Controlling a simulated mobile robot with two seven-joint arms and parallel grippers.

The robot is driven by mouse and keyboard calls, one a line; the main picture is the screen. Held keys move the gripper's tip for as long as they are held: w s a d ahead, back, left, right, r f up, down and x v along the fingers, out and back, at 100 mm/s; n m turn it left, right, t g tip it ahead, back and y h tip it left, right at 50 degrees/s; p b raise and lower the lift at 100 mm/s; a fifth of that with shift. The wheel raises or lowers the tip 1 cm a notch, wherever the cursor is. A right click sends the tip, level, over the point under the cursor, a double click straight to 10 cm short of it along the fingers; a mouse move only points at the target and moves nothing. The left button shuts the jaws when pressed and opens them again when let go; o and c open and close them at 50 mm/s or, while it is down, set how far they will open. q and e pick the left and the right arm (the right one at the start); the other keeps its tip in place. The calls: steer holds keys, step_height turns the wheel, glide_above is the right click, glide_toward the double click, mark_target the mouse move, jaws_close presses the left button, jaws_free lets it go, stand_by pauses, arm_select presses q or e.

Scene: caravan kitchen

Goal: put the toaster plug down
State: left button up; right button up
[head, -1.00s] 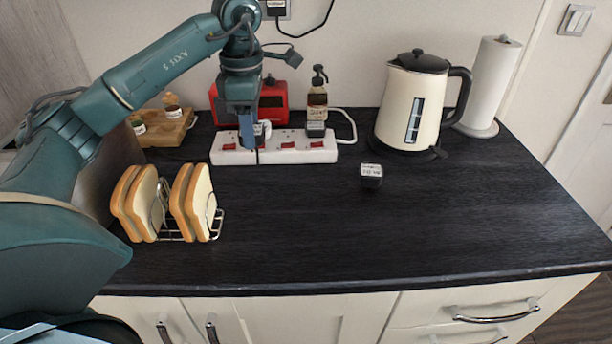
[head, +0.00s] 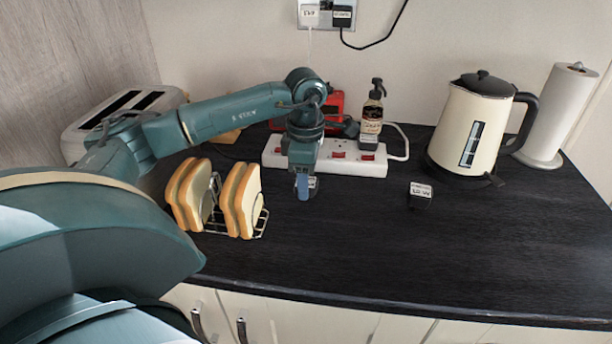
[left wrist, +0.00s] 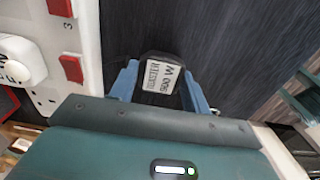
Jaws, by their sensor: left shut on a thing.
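The toaster plug (left wrist: 160,75) is black with a white label reading TOASTER 900 W. It sits between the blue fingers of my left gripper (left wrist: 165,92), which is shut on it. In the head view my left gripper (head: 304,188) points down just in front of the white power strip (head: 350,162), over the dark worktop (head: 340,240). The plug is mostly hidden there by the fingers. I cannot tell whether it touches the worktop. The toaster (head: 125,112) stands at the back left, partly behind my arm. My right gripper is not in view.
Another black labelled plug (head: 420,196) lies on the worktop to the right. A toast rack with bread slices (head: 240,200) stands left of the gripper. A soap bottle (head: 372,115), kettle (head: 470,130) and paper roll (head: 560,115) stand behind. The front middle is clear.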

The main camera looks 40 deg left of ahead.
arm_select(q)
steer(key=shift+f, duration=0.15)
steer(key=o, duration=1)
steer(key=shift+c, duration=0.2)
steer(key=shift+r, duration=0.25)
step_height(320, 180, up, 12)
